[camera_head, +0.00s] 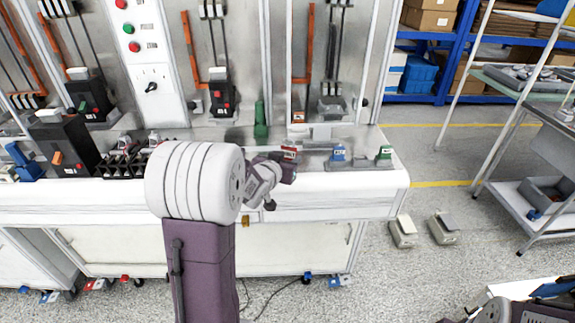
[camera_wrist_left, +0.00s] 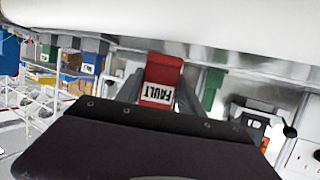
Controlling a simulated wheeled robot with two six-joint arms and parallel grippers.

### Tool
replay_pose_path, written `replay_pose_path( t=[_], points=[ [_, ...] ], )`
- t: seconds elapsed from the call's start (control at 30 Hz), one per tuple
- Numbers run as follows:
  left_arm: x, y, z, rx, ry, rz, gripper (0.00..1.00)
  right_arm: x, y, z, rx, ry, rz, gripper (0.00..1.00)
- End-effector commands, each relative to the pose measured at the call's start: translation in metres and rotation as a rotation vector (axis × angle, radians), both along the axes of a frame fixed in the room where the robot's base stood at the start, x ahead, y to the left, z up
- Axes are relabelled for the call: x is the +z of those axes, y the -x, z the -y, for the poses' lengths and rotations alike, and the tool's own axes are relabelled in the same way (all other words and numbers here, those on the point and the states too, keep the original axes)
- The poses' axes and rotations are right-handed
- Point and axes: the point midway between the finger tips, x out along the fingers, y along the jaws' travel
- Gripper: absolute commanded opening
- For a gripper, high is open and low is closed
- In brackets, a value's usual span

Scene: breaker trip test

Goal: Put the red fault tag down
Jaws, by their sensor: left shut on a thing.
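The red fault tag (camera_wrist_left: 163,72) is between the grey fingers of my left gripper (camera_wrist_left: 160,95) in the left wrist view. Its white FAULT label appears upside down there. In the head view the left gripper (camera_head: 287,166) is over the white bench (camera_head: 330,190), near its front edge, with the red tag (camera_head: 289,153) at its tip. My arm hides part of the bench, and I cannot tell whether the tag touches the surface. My right gripper's fingers do not show.
A blue tag (camera_head: 339,153) and a green tag (camera_head: 384,153) stand right of the gripper on the bench. A tall green item (camera_head: 261,120) stands behind. Breaker panels (camera_head: 335,60) rise at the back. A black box (camera_head: 65,145) is at left.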

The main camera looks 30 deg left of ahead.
Motion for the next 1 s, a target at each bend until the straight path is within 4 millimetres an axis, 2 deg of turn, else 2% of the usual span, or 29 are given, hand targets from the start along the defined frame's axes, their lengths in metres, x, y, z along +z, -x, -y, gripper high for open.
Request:
replay_pose_path(
  t=[0.03, 0.1, 0.33, 0.5, 0.53, 0.6, 0.87, 1.0],
  points=[
    [-0.012, 0.0, 0.0, -0.001, 0.002, -0.002, 0.0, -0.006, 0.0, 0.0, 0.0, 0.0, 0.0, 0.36],
    [-0.017, 0.0, 0.0, 0.0, 0.001, -0.001, 0.0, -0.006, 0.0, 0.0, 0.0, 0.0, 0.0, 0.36],
    [-0.015, 0.0, 0.0, 0.0, -0.001, 0.002, 0.0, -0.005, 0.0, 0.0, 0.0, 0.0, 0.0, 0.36],
    [-0.021, 0.0, 0.0, 0.0, -0.001, 0.001, 0.0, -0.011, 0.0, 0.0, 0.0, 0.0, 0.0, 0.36],
    [-0.02, 0.0, 0.0, 0.0, -0.001, 0.001, 0.53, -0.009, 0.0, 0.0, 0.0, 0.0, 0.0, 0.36],
    [-0.019, 0.0, 0.0, 0.0, -0.001, 0.001, 0.66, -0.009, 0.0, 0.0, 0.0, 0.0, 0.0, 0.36],
    [-0.019, 0.0, 0.0, 0.0, -0.001, 0.001, 0.66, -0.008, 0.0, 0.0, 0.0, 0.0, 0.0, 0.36],
    [-0.012, 0.004, 0.001, 0.001, -0.002, 0.002, 0.66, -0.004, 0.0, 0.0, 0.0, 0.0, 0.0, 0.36]
  ],
)
